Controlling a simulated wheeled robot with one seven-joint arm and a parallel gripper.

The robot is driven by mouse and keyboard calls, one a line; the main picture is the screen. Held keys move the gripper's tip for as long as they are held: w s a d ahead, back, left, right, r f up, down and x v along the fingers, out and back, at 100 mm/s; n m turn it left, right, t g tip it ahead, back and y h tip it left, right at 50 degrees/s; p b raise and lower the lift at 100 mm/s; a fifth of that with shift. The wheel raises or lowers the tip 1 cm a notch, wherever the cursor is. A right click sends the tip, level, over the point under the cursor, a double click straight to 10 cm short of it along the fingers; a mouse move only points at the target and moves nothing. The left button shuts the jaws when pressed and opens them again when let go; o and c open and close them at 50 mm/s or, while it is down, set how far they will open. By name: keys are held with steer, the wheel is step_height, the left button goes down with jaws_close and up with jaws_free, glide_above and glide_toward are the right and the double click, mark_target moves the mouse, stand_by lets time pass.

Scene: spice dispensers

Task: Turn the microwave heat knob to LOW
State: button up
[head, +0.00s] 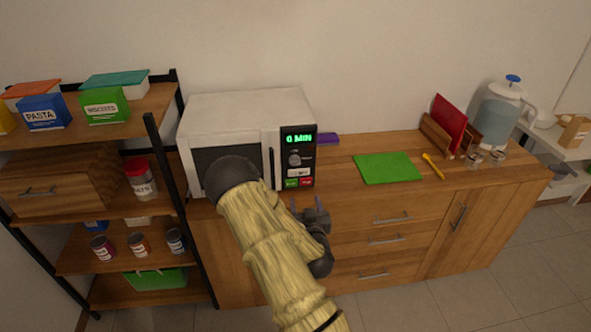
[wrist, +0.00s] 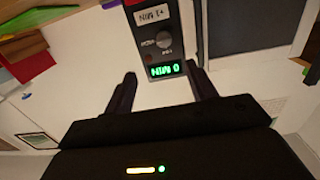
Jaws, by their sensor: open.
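The white microwave (head: 248,107) stands on the wooden counter, its door closed. Its dark control panel (head: 311,155) has a green lit display reading 0 MIN and a round grey knob (head: 294,160). In the wrist view the panel is upside down, with the knob (wrist: 163,40) beyond the lit display (wrist: 166,70). A pale label plate lies past the knob, and the knob's pointer is too small to read. My gripper (head: 307,206) is open and empty, in front of and below the panel. In the wrist view its fingertips (wrist: 162,70) frame the display, apart from the knob.
Green and red buttons (head: 298,183) sit at the panel's bottom. The vertical door handle (head: 271,161) is just left of the panel. A green mat (head: 388,168) and yellow pen (head: 433,166) lie to the right. A black-framed shelf (head: 166,185) stands at left.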

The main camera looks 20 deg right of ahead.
steer(key=shift+a+r+t, duration=0.1)
steer(key=shift+t, duration=0.2)
steer(key=p, duration=0.4)
glide_toward(296, 165)
steer(key=x, duration=0.8)
steer(key=shift+w, duration=0.3)
steer(key=shift+c, duration=0.3)
steer(key=c, duration=0.9)
